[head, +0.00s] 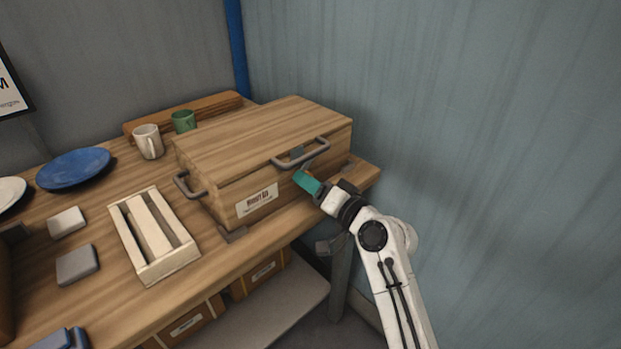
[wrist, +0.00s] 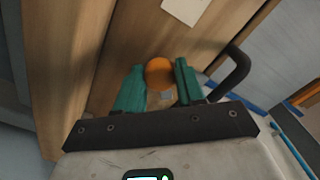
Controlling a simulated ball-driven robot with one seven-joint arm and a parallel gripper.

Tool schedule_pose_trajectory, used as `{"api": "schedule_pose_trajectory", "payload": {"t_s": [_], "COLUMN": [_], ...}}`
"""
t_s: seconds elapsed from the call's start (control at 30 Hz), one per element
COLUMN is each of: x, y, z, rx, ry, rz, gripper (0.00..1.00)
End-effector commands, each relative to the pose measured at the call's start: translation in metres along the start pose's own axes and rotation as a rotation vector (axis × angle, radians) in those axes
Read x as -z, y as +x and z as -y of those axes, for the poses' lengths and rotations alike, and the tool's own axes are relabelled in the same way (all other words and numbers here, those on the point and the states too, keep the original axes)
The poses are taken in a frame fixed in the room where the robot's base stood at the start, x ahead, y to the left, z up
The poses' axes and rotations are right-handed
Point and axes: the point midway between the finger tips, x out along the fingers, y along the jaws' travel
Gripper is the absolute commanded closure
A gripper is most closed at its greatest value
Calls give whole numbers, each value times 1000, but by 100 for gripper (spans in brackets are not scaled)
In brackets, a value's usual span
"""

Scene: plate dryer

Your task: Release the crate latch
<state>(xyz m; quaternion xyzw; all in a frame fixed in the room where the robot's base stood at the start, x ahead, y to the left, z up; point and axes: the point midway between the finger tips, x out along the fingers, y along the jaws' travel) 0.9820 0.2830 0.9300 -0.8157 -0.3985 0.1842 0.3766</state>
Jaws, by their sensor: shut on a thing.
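The wooden crate (head: 235,160) stands with its lid down at the right end of the table, with a label (head: 257,201) on its front. My gripper (head: 305,180) is at the right part of the crate's front, just below the grey lid handle (head: 300,153). In the wrist view my gripper (wrist: 160,85) has its teal fingers on either side of a round orange latch knob (wrist: 159,70) and is shut on it. The crate's wooden front (wrist: 130,40) fills the view behind the knob. The rest of the latch is mostly hidden by the fingers.
A grey side handle (head: 187,186) sticks out at the crate's left. A slatted wooden tray (head: 117,222), a white mug (head: 148,141), a green cup (head: 184,121) and a blue plate (head: 74,168) stand to the left. A blue-grey wall (head: 450,130) is close on the right.

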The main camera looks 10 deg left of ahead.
Motion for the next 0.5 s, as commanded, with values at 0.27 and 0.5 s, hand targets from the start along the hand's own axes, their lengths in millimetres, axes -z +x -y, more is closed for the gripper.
{"api": "schedule_pose_trajectory", "payload": {"t_s": [0.27, 0.5], "x": [3, 3], "y": [0, 0], "z": [2, 2], "rx": [-2, -2], "ry": [262, 467], "rz": [-2, -3], "gripper": [93, 93]}}
